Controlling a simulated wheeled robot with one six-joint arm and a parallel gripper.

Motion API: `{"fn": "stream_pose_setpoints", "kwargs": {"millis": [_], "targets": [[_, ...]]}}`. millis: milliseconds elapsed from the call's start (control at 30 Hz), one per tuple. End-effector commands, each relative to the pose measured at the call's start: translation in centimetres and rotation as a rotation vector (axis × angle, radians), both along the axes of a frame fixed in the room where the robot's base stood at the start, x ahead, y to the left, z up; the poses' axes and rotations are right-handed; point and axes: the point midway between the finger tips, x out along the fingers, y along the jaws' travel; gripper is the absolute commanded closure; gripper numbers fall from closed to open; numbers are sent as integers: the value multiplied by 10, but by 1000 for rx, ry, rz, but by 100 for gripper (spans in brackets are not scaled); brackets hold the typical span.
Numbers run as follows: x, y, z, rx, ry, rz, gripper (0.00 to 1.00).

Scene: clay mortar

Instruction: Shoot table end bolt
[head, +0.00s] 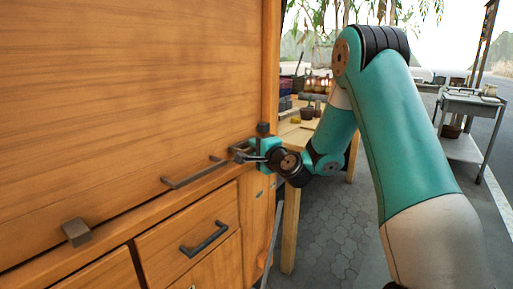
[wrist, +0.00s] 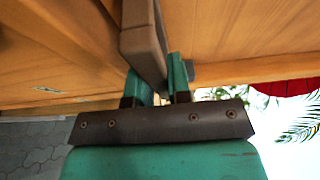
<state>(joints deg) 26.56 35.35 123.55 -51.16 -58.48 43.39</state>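The table end is a large wooden panel (head: 130,100) filling the left of the head view. A dark metal bolt (head: 195,173) runs along its lower edge. My gripper (head: 250,152) is at the right end of this bolt, by the panel's corner. In the wrist view, a brown bar-like handle (wrist: 146,45) passes between the two teal fingers of my gripper (wrist: 161,82). The fingers are close together and appear shut on the bar. The contact faces are partly hidden. A square dark block (head: 76,232) sits on the panel's edge at lower left.
Below the panel are drawers with a dark pull handle (head: 205,240). A wooden bench (head: 298,132) with pots stands behind my gripper. A grey metal cart (head: 470,105) is at far right. Paved floor (head: 325,225) is open to the right of the drawers.

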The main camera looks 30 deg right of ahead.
Motion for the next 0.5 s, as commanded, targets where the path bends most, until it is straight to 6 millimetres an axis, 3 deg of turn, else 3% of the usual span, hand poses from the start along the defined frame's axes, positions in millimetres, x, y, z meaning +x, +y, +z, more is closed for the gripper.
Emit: {"fn": "stream_pose_setpoints", "kwargs": {"millis": [167,400,500], "targets": [[1,-4,-1,-1,0,-2,100],[15,-43,0,-1,0,-3,100],[18,-49,0,0,1,-1,100]]}}
